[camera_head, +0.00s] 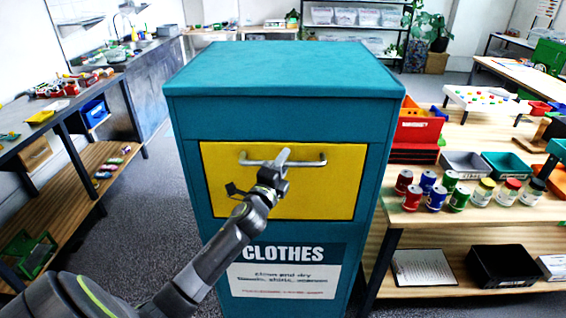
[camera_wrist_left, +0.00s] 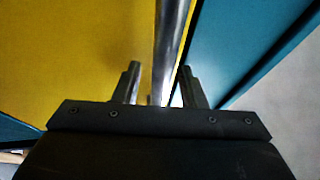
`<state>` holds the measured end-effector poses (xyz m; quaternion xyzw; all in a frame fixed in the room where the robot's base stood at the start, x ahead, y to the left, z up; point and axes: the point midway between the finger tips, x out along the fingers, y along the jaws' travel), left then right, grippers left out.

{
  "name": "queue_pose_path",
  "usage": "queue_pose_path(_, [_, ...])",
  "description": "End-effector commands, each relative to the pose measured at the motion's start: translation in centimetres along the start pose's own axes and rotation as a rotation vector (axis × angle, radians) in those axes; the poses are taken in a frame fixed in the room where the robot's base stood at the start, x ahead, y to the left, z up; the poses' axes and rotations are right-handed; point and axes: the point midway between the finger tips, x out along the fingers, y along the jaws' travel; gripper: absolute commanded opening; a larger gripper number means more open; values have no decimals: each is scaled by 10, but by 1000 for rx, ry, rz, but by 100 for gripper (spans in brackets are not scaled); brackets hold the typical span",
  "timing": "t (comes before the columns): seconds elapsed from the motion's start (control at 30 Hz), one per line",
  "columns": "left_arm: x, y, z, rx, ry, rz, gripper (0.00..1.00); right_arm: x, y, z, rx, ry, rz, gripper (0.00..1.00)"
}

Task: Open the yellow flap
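The yellow flap (camera_head: 230,190) is set in the front of a teal clothes bin (camera_head: 280,75) and looks closed, flush with the bin. A silver bar handle (camera_head: 310,162) runs across its upper part. My left gripper (camera_head: 281,161) is at the middle of this handle. In the left wrist view the handle (camera_wrist_left: 172,40) passes between the two fingers of my left gripper (camera_wrist_left: 158,82). The fingers are apart, with a gap to the bar on both sides. The flap also fills the left of that view (camera_wrist_left: 70,50). My right gripper is not in view.
A wooden table (camera_head: 480,222) with several cans, jars and bins stands close on the bin's right. A workbench (camera_head: 100,165) with small items stands on the left. Grey floor (camera_head: 165,200) is free between bench and bin.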

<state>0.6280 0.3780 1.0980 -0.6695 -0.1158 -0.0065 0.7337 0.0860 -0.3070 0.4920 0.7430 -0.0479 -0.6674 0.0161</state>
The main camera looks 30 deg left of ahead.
Motion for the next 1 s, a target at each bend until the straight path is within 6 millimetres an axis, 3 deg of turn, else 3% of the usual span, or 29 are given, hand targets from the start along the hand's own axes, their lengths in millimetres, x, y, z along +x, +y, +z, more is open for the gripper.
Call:
queue_pose_path(0.2, [0, 0, 0, 0, 0, 0, 38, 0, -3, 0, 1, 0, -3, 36])
queue_pose_path(0.5, [0, 0, 0, 0, 0, 0, 0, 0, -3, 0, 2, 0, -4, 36])
queue_pose_path(0.83, [-1, 1, 0, 1, -1, -1, 0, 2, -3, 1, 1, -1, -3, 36])
queue_pose_path(1.0, [-4, 5, -2, 7, -1, -16, 0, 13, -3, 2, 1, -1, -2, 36])
